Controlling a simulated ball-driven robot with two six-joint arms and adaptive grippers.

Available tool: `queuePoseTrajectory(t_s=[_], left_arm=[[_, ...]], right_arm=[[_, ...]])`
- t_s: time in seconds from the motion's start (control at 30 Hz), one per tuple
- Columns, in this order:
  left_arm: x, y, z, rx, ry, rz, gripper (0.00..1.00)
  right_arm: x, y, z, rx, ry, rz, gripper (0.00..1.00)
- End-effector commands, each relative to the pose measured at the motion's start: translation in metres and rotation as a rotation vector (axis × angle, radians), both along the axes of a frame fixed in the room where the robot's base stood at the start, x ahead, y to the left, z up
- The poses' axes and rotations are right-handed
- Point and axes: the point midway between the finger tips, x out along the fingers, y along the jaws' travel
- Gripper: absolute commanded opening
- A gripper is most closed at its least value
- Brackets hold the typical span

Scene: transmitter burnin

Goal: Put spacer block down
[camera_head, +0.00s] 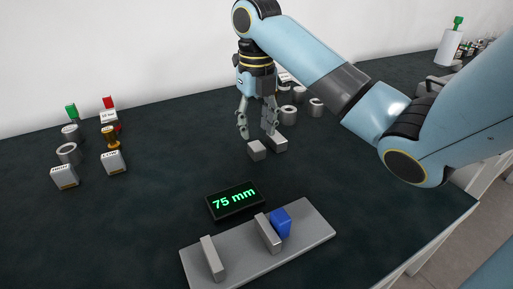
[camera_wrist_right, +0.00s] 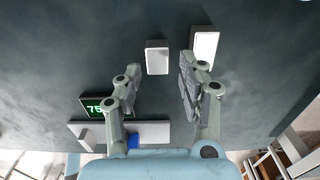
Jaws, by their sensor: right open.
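My right gripper (camera_head: 256,133) is open and points down over two light grey blocks on the dark table. The nearer block (camera_head: 257,149) lies just in front of the fingers. The farther, longer block (camera_head: 277,142) lies to its right, beside the right finger. In the right wrist view, one block (camera_wrist_right: 157,57) shows in the gap between the open fingers (camera_wrist_right: 160,72). The other block (camera_wrist_right: 205,46) shows past the right finger, partly hidden by it. Nothing is visibly held. Which grey block is the spacer block I cannot tell. My left gripper is out of view.
A grey fixture plate (camera_head: 240,262) with two upright jaws and a blue block (camera_head: 281,222) lies in front. Behind it a display (camera_head: 236,201) reads 75 mm. Labelled blocks and small parts stand left. Grey rings (camera_head: 287,112) stand behind the gripper.

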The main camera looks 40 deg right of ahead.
Motion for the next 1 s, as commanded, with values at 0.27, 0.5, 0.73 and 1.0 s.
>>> queuePoseTrajectory(t_s=[0.27,0.5,0.73,1.0], left_arm=[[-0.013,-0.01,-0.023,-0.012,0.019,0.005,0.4],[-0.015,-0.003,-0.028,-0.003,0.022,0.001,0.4],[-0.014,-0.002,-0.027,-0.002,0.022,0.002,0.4],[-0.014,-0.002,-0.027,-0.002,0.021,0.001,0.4]], right_arm=[[-0.004,0.003,-0.026,0.001,0.002,0.0,0.4],[-0.005,0.005,-0.054,0.0,0.0,0.0,0.4],[-0.005,0.005,-0.053,-0.001,-0.002,0.0,0.35],[-0.005,0.005,-0.053,-0.001,-0.002,0.0,0.0]])
